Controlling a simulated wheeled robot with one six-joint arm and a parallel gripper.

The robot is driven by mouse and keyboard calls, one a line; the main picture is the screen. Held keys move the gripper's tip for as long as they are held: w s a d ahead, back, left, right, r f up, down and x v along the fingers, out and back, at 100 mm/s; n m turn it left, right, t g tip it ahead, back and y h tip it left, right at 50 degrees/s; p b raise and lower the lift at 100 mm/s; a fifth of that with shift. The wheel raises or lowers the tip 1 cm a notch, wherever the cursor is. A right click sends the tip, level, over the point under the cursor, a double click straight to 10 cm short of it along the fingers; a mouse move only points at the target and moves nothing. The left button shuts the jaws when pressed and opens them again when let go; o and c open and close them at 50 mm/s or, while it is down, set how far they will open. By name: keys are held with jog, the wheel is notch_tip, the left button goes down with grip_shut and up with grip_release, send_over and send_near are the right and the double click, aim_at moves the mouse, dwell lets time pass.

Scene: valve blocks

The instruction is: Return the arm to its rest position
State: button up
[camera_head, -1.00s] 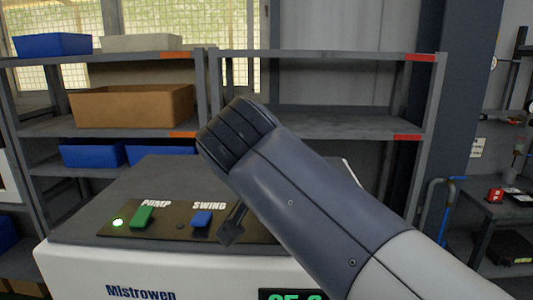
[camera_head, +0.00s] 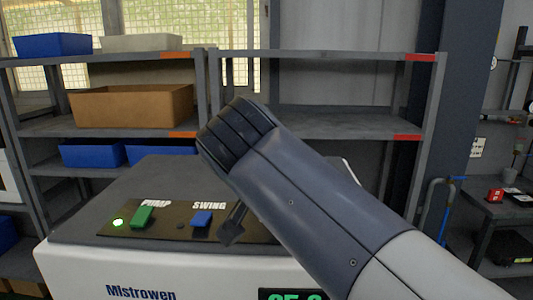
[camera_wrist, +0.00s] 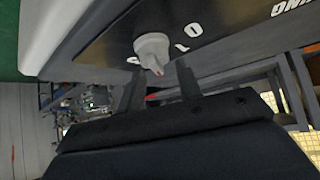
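My gripper (camera_wrist: 157,73) is open in the wrist view, with its two dark fingers apart. A light grey knob (camera_wrist: 152,48) on the dark panel lies just beyond and between the fingertips. I cannot tell whether either finger touches it. In the head view my arm reaches in from the lower right over the machine, and only one dark finger of my gripper (camera_head: 233,228) shows below the wrist. The arm hides the knob and the right part of the panel there.
The white machine (camera_head: 75,268) carries a green PUMP switch (camera_head: 142,217), a lit green lamp (camera_head: 118,222) and a blue SWING switch (camera_head: 202,219). Grey shelves (camera_head: 320,125) with blue bins and a brown box (camera_head: 131,106) stand behind. A dark side table (camera_head: 500,210) is at the right.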

jog(key=shift+x, duration=1.05)
jog(key=shift+n+y, duration=0.3)
jog(key=shift+s+r+n+t+y+p, duration=0.1)
jog(key=shift+n+t+y+p, duration=0.2)
jog(key=shift+n+y, duration=0.35)
jog(key=shift+a+n+y, duration=0.15)
jog(key=shift+n+y, duration=0.3)
jog(key=shift+n, duration=0.3)
jog(key=shift+a+n+y+p, duration=0.2)
jog(key=shift+n+y+p, duration=0.2)
jog(key=shift+n+y, duration=1.2)
jog(key=shift+a+n+g+y, duration=0.2)
jog(key=shift+n+g+y, duration=0.35)
jog(key=shift+n+y, duration=0.8)
jog(key=shift+a+n+g+y, duration=0.2)
jog(key=shift+n+g+y, duration=0.4)
jog(key=shift+n, duration=1.45)
jog(key=shift+s, duration=0.1)
